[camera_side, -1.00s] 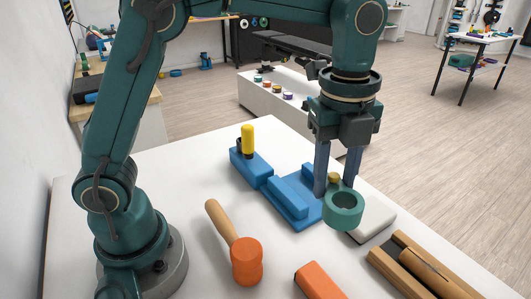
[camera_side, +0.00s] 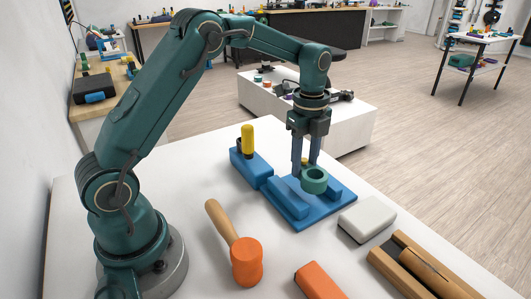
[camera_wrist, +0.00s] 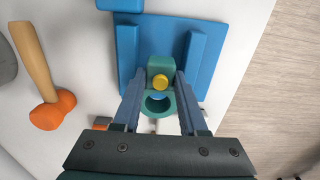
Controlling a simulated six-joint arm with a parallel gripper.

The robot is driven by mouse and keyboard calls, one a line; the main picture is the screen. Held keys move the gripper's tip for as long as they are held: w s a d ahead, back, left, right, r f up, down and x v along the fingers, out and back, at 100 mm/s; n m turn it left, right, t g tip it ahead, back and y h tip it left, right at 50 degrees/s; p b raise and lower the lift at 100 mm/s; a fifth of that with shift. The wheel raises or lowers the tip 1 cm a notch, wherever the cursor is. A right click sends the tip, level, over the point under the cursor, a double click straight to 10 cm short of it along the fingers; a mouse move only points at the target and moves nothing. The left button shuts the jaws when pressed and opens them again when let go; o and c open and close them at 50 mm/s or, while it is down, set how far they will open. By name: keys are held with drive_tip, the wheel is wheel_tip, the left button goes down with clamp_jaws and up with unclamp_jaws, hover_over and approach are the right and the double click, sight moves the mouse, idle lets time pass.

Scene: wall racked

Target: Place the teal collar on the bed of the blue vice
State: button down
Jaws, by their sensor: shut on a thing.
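The teal collar (camera_side: 314,181) is a thick ring joined to a block with a round yellow knob (camera_wrist: 160,82). It also shows in the wrist view (camera_wrist: 160,63), its ring lying toward the bottom of the picture. My gripper (camera_side: 305,170) points down and is shut on the collar's block, one finger on each side. The blue vice (camera_side: 337,197) has a flat bed and raised jaws; its bed also shows in the wrist view (camera_wrist: 161,36). The collar is over the vice in both views. I cannot tell whether it touches the bed.
A blue block with a yellow-handled piece (camera_side: 248,147) stands behind the vice. A mallet with an orange head (camera_side: 246,260) lies in front. A white block (camera_side: 367,219), a wooden piece (camera_side: 430,265) and an orange block (camera_side: 318,282) are at the right and front.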

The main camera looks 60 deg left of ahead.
sight(303, 177)
drive_tip(key=shift+f, duration=1.95)
drive_tip(key=c, duration=0.7)
unclamp_jaws()
drive_tip(key=shift+f, duration=0.15)
drive_tip(key=shift+c, duration=0.2)
